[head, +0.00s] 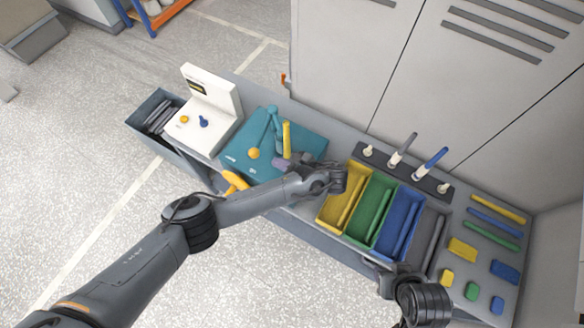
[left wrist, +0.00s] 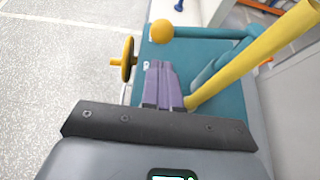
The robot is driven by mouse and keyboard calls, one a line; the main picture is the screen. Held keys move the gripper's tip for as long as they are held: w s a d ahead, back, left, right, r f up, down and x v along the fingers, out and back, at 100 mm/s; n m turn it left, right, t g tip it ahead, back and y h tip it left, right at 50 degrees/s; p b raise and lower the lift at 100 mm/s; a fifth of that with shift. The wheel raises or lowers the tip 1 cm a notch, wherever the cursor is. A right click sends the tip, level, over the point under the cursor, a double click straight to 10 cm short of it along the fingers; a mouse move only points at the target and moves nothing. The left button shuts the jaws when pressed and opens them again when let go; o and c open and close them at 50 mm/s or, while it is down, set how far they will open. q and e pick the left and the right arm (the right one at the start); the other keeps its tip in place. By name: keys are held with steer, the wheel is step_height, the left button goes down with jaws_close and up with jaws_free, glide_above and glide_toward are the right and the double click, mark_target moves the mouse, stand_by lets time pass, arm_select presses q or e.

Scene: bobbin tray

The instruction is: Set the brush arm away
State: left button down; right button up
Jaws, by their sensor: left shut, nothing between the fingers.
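The teal machine base (head: 240,165) sits left of the middle of the bench and also shows in the left wrist view (left wrist: 150,49). A teal arm (head: 266,132) ending in a yellow ball knob (head: 253,153) reaches over it; I take this for the brush arm. In the left wrist view the knob (left wrist: 162,28) lies beyond my fingertips, apart from them. A yellow rod (left wrist: 250,58) slants up beside the fingers, and shows upright in the head view (head: 287,140). My left gripper (head: 278,162) is shut and empty above the base; its purple-grey fingers (left wrist: 160,68) are together.
A yellow handwheel (head: 235,181) is at the base's front. A white unit (head: 212,112) and a dark bin (head: 150,108) stand left. Yellow (head: 334,211), green (head: 361,228) and blue (head: 388,246) trays stand right of my left gripper. A cabinet (head: 350,60) rises behind.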

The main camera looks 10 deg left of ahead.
arm_select(q)
steer(key=x, duration=0.1)
steer(key=p+x, duration=0.1)
steer(key=x, duration=0.1)
steer(key=r+x, duration=0.1)
steer(key=x, duration=0.1)
steer(key=shift+w+a, duration=0.1)
steer(key=shift+a, duration=0.25)
arm_select(e)
step_height(320, 180, up, 2)
steer(key=shift+d, duration=0.1)
